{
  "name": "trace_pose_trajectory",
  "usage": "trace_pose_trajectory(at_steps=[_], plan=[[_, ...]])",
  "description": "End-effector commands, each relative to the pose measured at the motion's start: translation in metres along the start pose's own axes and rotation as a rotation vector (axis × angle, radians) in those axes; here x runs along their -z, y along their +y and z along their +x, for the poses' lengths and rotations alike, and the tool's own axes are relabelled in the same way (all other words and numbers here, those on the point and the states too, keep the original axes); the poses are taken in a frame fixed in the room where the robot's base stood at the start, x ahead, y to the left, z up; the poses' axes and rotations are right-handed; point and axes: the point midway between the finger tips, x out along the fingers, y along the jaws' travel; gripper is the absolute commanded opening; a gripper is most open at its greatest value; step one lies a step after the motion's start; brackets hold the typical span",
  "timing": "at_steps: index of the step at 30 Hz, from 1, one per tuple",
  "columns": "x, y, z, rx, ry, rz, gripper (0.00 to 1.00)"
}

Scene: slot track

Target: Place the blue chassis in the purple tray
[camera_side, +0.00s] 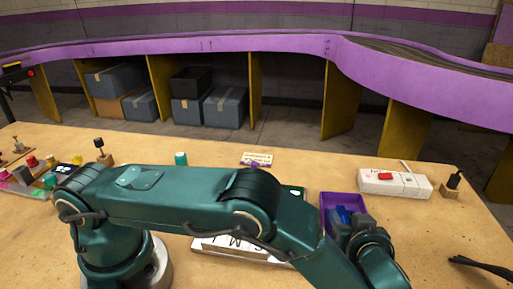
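The purple tray (343,197) stands on the wooden table, right of centre. Something blue, which looks like the blue chassis (342,214), shows inside the tray's outline. My gripper (354,222) is at the tray, low over its right front part. My wrist and forearm hide the fingers and the near side of the tray. I cannot tell whether the fingers are open or shut, or whether they touch the blue chassis. I also cannot tell whether the chassis rests on the tray floor.
A white box with a red switch (394,182) and a small black knob on a wooden block (453,185) stand right of the tray. Colourful pieces (40,172) sit at the far left. The right front table is mostly clear.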

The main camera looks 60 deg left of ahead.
Motion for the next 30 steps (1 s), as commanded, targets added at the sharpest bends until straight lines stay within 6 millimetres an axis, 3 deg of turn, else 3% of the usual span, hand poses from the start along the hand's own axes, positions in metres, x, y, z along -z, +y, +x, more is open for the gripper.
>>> trace_pose_trajectory(at_steps=[5,8,21,27,30], plan=[[0.003,0.000,-0.003,-0.001,0.000,-0.001,0.51],[0.003,0.002,-0.017,-0.006,0.001,0.000,0.51],[0.002,0.001,-0.103,-0.004,0.000,-0.002,0.51],[0.003,0.001,-0.119,-0.004,0.001,-0.003,0.51],[0.016,0.011,-0.120,-0.041,-0.002,-0.034,0.51]])
